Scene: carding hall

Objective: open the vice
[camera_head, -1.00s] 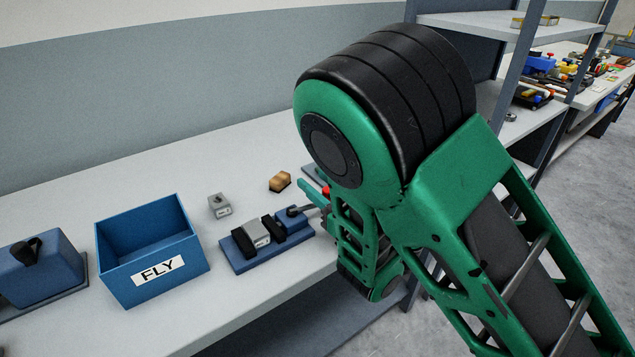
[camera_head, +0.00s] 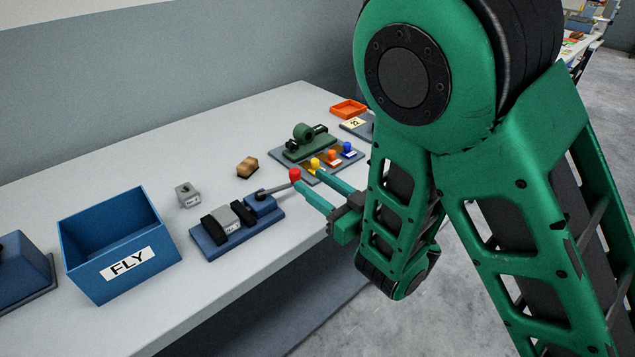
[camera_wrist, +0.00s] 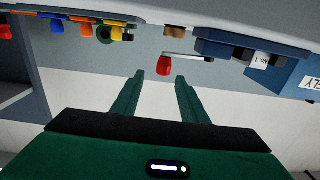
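The blue vice (camera_head: 235,236) lies on the bench, with a grey block (camera_head: 226,217) between its black jaws. Its grey bar handle (camera_head: 272,191) points right and ends in a red knob (camera_head: 295,174). The handle and red knob (camera_wrist: 164,65) also show in the wrist view. My gripper (camera_head: 306,178) is open, its two green fingers pointing at the knob. In the wrist view the knob appears between and just beyond the fingertips of my gripper (camera_wrist: 160,78). Nothing is between the fingers themselves; contact with the knob cannot be told.
A blue FLY bin (camera_head: 115,245) stands left of the vice. A small grey block (camera_head: 187,195) and a brown block (camera_head: 247,167) lie behind it. A green device (camera_head: 305,143) with several coloured knobs is at the right. The bench's front edge is close.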

